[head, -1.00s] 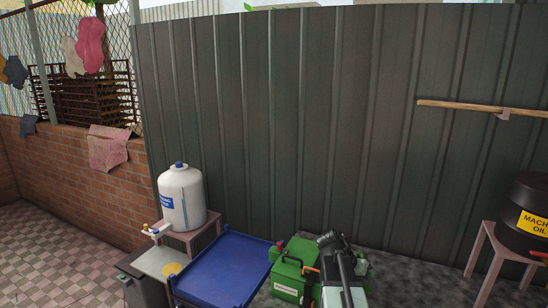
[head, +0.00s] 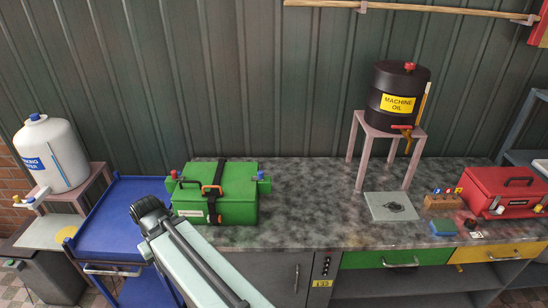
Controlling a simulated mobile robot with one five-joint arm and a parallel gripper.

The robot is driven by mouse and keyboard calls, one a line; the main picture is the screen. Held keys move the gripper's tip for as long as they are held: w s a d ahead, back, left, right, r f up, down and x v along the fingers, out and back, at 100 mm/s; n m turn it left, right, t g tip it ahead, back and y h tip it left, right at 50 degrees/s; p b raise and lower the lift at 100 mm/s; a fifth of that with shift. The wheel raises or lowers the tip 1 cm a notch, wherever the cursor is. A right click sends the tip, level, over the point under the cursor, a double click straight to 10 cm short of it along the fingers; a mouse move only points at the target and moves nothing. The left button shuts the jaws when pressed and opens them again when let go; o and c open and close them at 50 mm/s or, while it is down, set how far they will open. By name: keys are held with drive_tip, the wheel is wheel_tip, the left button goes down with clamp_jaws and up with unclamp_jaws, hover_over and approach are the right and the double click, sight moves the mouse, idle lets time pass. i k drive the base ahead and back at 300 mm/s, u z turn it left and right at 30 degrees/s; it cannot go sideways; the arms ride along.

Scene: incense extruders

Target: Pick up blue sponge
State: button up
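A small blue block that looks like the blue sponge (head: 443,228) lies on the speckled grey worktop (head: 310,205), near its front edge at the right. It stands in front of a brown block with small coloured tops and left of a red toolbox. My arm shows at the lower left, well to the left of the sponge. My gripper is not visible in the head view.
A green case (head: 217,200) sits on the worktop's left part. A black oil drum (head: 399,92) stands on a pink stand. A grey plate (head: 390,206), brown block (head: 440,202) and red toolbox (head: 505,192) surround the sponge. A blue cart (head: 115,220) is left.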

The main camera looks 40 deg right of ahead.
sight(440, 227)
drive_tip(key=z, duration=3.1)
drive_tip(key=k, duration=0.6)
drive_tip(key=z, duration=0.05)
drive_tip(key=i, duration=0.6)
drive_tip(key=u, duration=0.15)
